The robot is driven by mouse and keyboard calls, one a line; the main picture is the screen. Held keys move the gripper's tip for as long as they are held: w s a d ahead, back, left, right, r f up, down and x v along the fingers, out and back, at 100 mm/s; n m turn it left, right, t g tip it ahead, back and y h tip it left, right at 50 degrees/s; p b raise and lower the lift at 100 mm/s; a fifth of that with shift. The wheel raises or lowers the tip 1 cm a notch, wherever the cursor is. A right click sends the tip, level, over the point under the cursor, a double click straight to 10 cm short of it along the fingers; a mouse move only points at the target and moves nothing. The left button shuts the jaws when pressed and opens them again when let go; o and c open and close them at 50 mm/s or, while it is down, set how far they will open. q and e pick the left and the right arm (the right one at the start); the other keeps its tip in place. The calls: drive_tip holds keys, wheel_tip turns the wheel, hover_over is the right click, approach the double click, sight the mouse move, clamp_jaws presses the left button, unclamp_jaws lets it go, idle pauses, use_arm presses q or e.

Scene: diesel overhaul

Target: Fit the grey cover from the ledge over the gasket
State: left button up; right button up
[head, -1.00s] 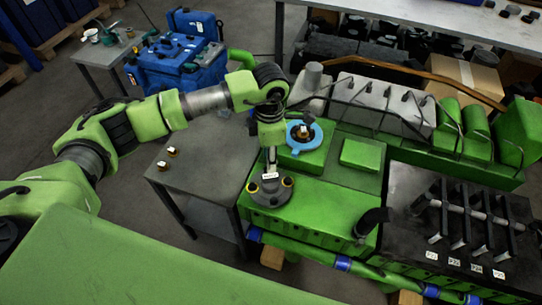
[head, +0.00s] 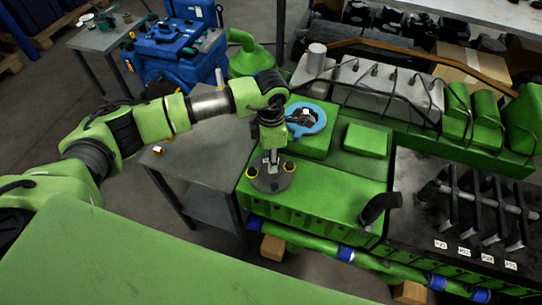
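The grey cover (head: 271,184) is a flat round disc on the green ledge (head: 325,198) at the front of the engine. A dark, yellow-rimmed round piece shows at each side of it. My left gripper (head: 270,160) points down over the middle of the cover, at or just above it; its fingers are too small and overlapped to tell if they grip. A small gold and white piece shows inside the ring. My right gripper is not in view.
A grey side table (head: 205,150) stands left of the engine with a small gold piece on it. A raised green block (head: 366,140) lies right of the gasket. A black elbow pipe (head: 380,206) rises at the ledge's right end. Grey rocker covers stand behind.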

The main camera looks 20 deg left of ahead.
use_arm(q)
clamp_jaws()
drive_tip(key=shift+w+r, duration=0.1)
drive_tip(key=shift+r, duration=0.05)
drive_tip(key=shift+r, duration=0.15)
drive_tip(key=shift+r, duration=0.15)
drive_tip(key=shift+r+p, duration=0.55)
drive_tip(key=shift+r, duration=0.15)
drive_tip(key=shift+r, duration=0.15)
drive_tip(key=shift+r+p, duration=0.55)
drive_tip(key=shift+r, duration=0.8)
